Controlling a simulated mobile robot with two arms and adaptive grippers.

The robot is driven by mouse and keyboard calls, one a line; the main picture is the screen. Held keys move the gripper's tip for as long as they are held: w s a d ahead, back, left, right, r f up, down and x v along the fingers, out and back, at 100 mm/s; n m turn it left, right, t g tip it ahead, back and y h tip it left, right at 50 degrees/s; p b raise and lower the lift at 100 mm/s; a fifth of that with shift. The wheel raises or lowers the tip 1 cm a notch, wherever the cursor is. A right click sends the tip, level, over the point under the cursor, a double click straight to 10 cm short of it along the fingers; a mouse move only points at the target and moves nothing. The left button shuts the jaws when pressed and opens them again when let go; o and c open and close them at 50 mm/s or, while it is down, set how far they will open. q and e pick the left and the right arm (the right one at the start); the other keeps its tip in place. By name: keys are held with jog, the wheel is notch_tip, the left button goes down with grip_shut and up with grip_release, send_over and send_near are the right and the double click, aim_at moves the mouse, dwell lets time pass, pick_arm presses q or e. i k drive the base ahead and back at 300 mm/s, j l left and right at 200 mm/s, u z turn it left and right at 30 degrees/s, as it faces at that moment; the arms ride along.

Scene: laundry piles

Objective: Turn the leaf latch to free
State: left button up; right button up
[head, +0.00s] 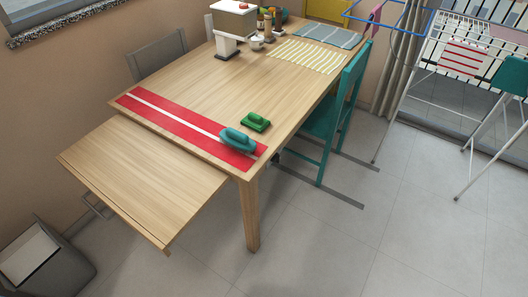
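The wooden table (200,95) stands in the middle of the head view. A lower wooden leaf (145,175) extends from its near left end, below the table top. A thin metal bracket (97,207) shows under the leaf's left edge. A small dark part (276,157) shows under the table's right edge near the front leg; I cannot tell whether either one is the latch. No latch is clearly visible, and the underside is mostly hidden. Neither of my grippers is in view.
A red runner (160,114) carries a teal iron-like object (238,139); a green block-like object (255,121) sits beside it. A teal chair (320,130) stands at the right, a grey bin (50,270) at lower left. The front floor (320,240) is clear.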

aim_at(276, 157)
jog(key=i+l+u, duration=0.25)
jog(key=i+l, duration=0.15)
jog(key=i+l+u, duration=0.25)
jog(key=i+l, duration=0.25)
jog(key=k, duration=0.3)
jog(key=l+u, duration=0.2)
jog(key=u, duration=0.15)
jog(key=l+u, duration=0.15)
jog(key=u, duration=0.2)
jog(key=l+u, duration=0.2)
jog(key=u, duration=0.15)
